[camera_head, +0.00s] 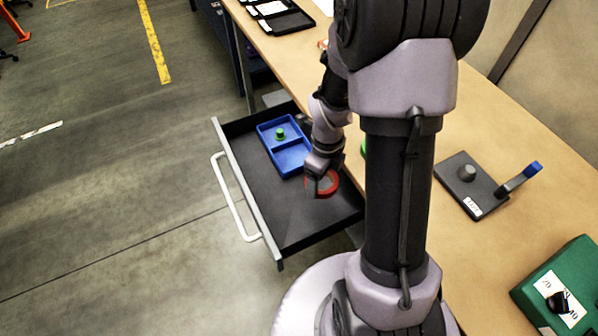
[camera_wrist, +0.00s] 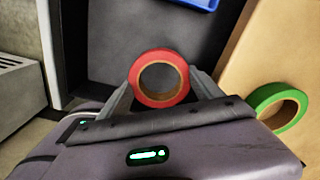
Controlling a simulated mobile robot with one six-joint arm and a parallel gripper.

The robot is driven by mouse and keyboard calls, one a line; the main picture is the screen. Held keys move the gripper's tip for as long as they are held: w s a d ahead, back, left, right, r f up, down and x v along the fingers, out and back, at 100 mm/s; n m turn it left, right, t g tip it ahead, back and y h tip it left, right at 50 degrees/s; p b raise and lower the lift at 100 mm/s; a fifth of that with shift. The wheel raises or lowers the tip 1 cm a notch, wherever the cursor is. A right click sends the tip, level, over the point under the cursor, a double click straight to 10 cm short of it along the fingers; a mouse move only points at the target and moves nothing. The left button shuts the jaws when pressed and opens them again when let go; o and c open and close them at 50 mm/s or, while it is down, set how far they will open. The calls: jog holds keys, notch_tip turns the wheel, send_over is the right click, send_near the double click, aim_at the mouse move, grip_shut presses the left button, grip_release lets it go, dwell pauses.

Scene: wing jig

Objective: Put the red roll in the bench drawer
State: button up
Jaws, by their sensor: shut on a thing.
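The red roll (camera_head: 330,185) is a ring of red tape with a tan core. My gripper (camera_head: 316,188) is shut on it, over the inside of the open bench drawer (camera_head: 292,222). In the wrist view the red roll (camera_wrist: 139,90) sits between the two fingers of my gripper (camera_wrist: 160,84), with the dark drawer floor (camera_wrist: 115,45) behind it. I cannot tell whether the roll touches the drawer floor. The drawer is dark grey with a white handle and is pulled out from the bench.
A blue divided tray (camera_head: 291,158) with a green knobbed part (camera_head: 280,134) lies in the drawer's back part. A green roll (camera_wrist: 279,108) lies on the wooden bench (camera_head: 448,135). A dark fixture with a blue-tipped lever (camera_head: 532,168) and a green box (camera_head: 548,283) stand on the right. The drawer's front left is bare.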

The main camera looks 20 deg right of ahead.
aim_at(320, 203)
jog(key=shift+m, duration=0.7)
notch_tip(320, 203, down, 10)
jog(key=b, duration=0.4)
jog(key=shift+s+d+f, duration=0.1)
jog(key=shift+d, duration=0.05)
jog(key=shift+f+b, duration=0.1)
jog(key=shift+b, duration=0.2)
jog(key=shift+f, duration=0.15)
jog(key=o, duration=1.4)
